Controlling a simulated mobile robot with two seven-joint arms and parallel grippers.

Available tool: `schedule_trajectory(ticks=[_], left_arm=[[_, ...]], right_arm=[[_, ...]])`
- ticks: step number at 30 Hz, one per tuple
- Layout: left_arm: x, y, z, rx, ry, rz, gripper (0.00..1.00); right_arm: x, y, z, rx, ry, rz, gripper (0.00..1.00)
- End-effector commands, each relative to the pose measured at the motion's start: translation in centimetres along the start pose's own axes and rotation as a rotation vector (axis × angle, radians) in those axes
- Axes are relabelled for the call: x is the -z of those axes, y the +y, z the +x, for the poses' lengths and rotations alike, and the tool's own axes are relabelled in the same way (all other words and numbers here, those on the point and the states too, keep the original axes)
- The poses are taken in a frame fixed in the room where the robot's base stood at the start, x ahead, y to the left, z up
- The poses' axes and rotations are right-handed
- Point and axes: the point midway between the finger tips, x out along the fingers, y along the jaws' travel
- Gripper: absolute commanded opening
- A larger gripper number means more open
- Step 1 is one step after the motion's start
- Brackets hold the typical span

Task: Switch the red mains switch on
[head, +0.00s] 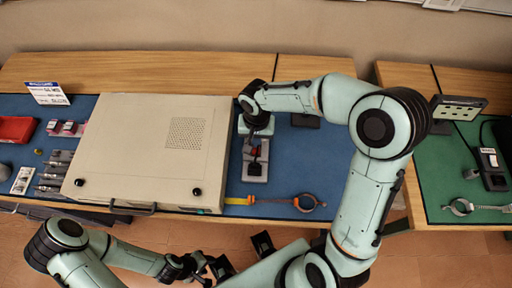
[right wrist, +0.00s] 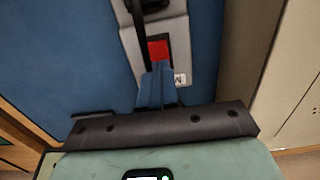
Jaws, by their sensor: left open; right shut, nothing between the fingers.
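The red mains switch (right wrist: 158,49) is a red rocker set in a grey housing (right wrist: 128,40), which lies on the blue mat. In the head view the grey housing (head: 256,171) stands just right of the large beige case, partly under my right gripper (head: 254,142). In the right wrist view my right gripper (right wrist: 158,68) is shut and empty, its fingertips close to the near edge of the red rocker. I cannot tell whether they touch it, nor which way the rocker is tipped. My left gripper (head: 204,266) is open and empty, low in front of the table.
The beige case (head: 130,140) stands close to the left of the housing. A red tray (head: 16,130) and small parts lie at far left. A green mat (head: 450,190) with other tools is at right.

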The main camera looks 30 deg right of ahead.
Motion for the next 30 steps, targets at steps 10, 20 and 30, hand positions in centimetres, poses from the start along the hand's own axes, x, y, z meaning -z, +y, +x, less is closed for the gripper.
schedule_trajectory(ticks=[10, 20, 30], left_arm=[[0.5, 0.9, -2.1, -0.004, 0.010, 0.004, 0.43], [1.1, 1.7, -3.8, -0.007, 0.020, 0.007, 0.43], [1.2, 1.9, -4.1, -0.008, 0.022, 0.008, 0.43]], right_arm=[[0.1, -0.1, -3.2, 0.001, 0.003, 0.000, 0.00], [0.1, 0.0, -5.8, 0.002, 0.003, 0.000, 0.00], [0.0, 0.0, -6.4, 0.000, 0.000, 0.000, 0.00]])
